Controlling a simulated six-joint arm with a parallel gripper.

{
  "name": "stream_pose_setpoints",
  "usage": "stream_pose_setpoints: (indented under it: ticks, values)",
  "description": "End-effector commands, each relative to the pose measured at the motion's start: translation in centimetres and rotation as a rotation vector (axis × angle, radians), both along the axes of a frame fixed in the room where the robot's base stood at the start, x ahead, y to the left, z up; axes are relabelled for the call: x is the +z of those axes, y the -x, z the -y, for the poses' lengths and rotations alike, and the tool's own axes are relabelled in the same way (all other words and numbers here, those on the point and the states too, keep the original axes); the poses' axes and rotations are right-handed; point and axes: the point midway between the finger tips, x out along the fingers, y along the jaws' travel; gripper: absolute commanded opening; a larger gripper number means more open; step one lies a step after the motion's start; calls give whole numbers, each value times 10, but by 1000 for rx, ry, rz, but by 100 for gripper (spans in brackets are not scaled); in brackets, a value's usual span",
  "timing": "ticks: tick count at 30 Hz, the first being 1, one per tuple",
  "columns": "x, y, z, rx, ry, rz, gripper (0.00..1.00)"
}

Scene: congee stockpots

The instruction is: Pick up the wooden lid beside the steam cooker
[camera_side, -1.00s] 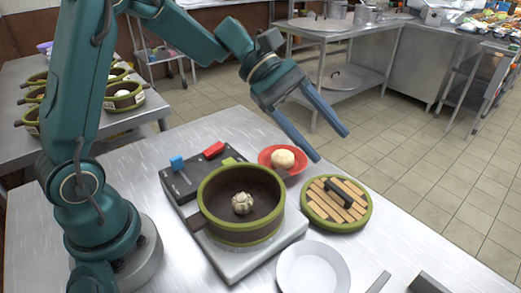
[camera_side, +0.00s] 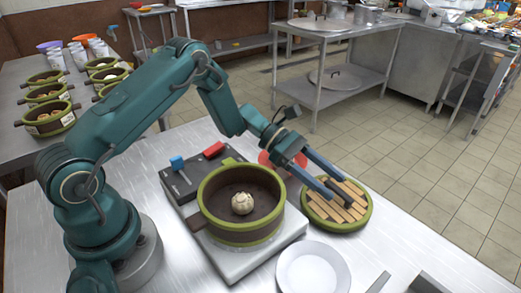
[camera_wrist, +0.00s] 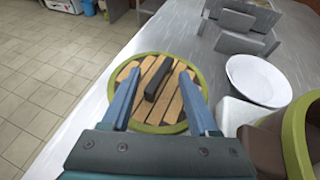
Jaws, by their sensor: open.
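The wooden lid (camera_side: 347,213) lies flat on the metal table, right of the steam cooker (camera_side: 238,225). It has pale slats, a green rim and a dark bar handle (camera_side: 341,190). The cooker is a brown pot with green bands and a pale bun (camera_side: 242,203) inside. My gripper (camera_side: 345,190) is open over the lid. In the wrist view the lid (camera_wrist: 141,82) and its handle (camera_wrist: 158,78) lie between my two open fingers (camera_wrist: 158,102), which extend over the slats. I cannot tell whether the fingers touch the lid.
A white plate (camera_side: 313,270) stands in front of the lid. A red bowl (camera_side: 270,162) is partly hidden behind my gripper. A black control panel with red and blue switches (camera_side: 196,176) lies behind the cooker. Dark grey pieces (camera_wrist: 245,40) stand beyond the plate.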

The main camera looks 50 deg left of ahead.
Motion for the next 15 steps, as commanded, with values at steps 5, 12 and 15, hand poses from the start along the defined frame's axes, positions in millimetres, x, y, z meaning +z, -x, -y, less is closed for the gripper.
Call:
stream_pose_setpoints:
  ticks: [5,12,15]
  values:
    - [-3,-2,7,0,-1,0,60]
    - [-3,-2,7,0,-1,1,45]
    - [-3,-2,7,0,-1,1,7]
